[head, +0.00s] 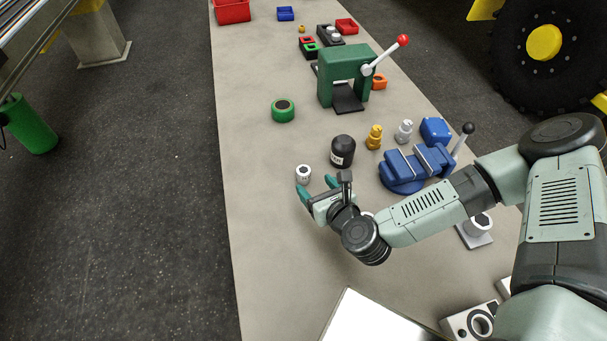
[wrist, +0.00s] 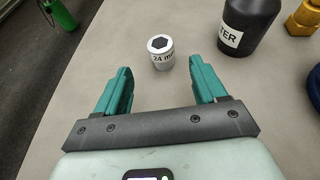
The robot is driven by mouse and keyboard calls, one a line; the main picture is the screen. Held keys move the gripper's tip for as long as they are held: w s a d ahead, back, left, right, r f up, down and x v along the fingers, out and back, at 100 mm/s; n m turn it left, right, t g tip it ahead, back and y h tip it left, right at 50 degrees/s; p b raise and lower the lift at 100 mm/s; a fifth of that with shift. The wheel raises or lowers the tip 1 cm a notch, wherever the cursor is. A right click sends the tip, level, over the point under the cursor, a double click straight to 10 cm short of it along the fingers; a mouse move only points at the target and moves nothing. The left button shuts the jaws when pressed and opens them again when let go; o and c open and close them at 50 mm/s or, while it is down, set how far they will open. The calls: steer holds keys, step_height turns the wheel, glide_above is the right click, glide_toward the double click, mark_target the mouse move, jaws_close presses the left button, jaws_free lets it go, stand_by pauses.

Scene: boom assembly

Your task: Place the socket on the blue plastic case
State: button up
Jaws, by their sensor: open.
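The socket (head: 303,174) is a short silver-white cylinder standing upright on the bench. In the wrist view the socket (wrist: 161,55) shows a dark hexagonal hole on top and a label that reads "24 m". My gripper (head: 316,187) is open and empty, close to the socket. In the wrist view the socket stands just beyond the fingertips, roughly centred between the two green fingers (wrist: 160,72), not gripped.
A black bottle (head: 343,151) stands right of the socket. Brass (head: 374,137) and silver (head: 404,131) fittings and a blue vise (head: 415,168) are farther right. A green roll (head: 283,110) and green press (head: 346,76) lie beyond. The bench's left strip is clear.

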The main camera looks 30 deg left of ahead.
mark_target(307, 177)
steer(key=x, duration=0.8)
steer(key=shift+w+a+f, duration=0.15)
steer(key=shift+w+f, duration=0.1)
steer(key=shift+f, duration=0.1)
steer(key=shift+r, duration=0.1)
steer(key=c, duration=1.3)
